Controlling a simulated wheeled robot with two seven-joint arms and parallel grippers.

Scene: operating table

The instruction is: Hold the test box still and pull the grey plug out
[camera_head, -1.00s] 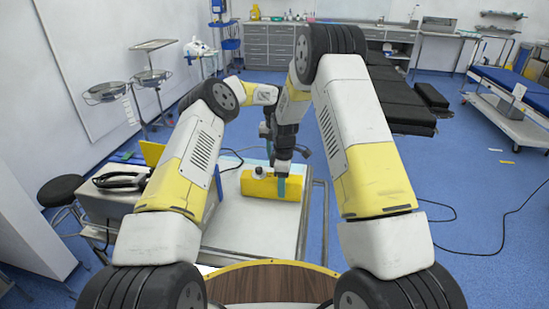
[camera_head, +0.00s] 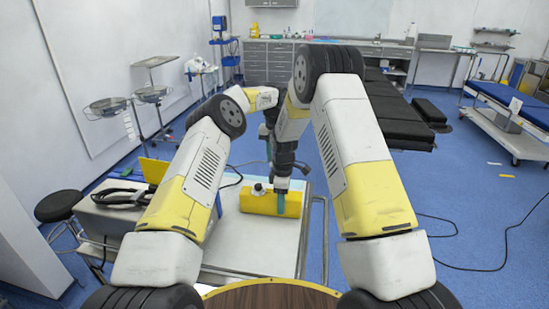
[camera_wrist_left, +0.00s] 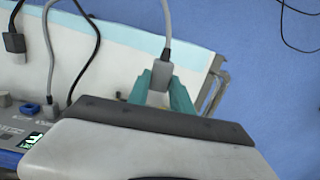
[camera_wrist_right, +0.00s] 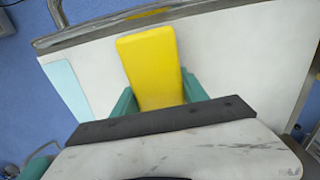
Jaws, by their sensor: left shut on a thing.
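The yellow test box (camera_head: 256,203) sits on the white-topped table and also fills the middle of the right wrist view (camera_wrist_right: 150,62). My right gripper (camera_head: 281,203) reaches down over the box. In the right wrist view its teal fingers (camera_wrist_right: 160,95) lie close along both sides of the box, shut on it. The grey plug (camera_wrist_left: 160,76), with a grey cable rising from it, is between the teal fingers of my left gripper (camera_wrist_left: 160,92), which is shut on it. A pale part shows below the plug; whether the plug is still seated is hidden.
A metal rail (camera_head: 326,240) runs along the table's right side. A black stool (camera_head: 58,203) stands at the left.

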